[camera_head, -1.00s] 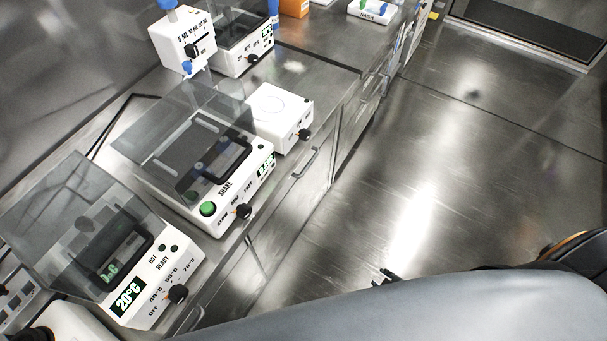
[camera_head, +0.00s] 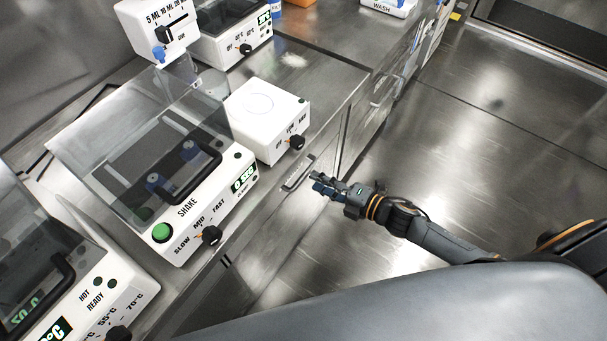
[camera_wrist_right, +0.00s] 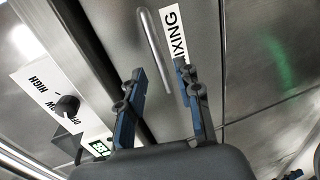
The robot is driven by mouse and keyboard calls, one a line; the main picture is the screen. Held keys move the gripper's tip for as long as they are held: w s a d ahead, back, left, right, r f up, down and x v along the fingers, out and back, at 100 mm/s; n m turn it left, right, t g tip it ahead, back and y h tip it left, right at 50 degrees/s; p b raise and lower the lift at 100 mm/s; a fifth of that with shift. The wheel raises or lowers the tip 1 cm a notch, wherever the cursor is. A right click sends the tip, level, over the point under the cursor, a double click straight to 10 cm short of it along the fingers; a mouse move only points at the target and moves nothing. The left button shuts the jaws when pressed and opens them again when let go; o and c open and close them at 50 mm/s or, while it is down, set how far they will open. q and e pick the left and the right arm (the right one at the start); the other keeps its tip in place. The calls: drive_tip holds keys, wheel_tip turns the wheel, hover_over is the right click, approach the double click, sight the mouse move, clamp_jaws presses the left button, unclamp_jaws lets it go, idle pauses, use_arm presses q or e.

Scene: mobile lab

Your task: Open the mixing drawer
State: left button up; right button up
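The mixing drawer (camera_wrist_right: 205,55) has a steel front with a white label (camera_wrist_right: 178,30) on which "IXING" can be read in the right wrist view. Its bar handle (camera_wrist_right: 152,48) shows there, and also in the head view (camera_head: 299,172) below the counter edge. My right gripper (camera_head: 318,186) is just in front of the handle in the head view. In the right wrist view its two blue-padded fingers (camera_wrist_right: 160,78) are apart, with the lower end of the handle between them. Contact with the handle cannot be told. My left gripper is not in view.
On the counter stand a white device with a dark knob (camera_head: 268,118), a shaker with a clear lid (camera_head: 170,180) and a heater (camera_head: 75,290) at the lower left. The steel floor (camera_head: 440,140) to the right is clear.

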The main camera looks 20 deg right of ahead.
sight(304, 174)
drive_tip(key=x, duration=0.6)
clamp_jaws()
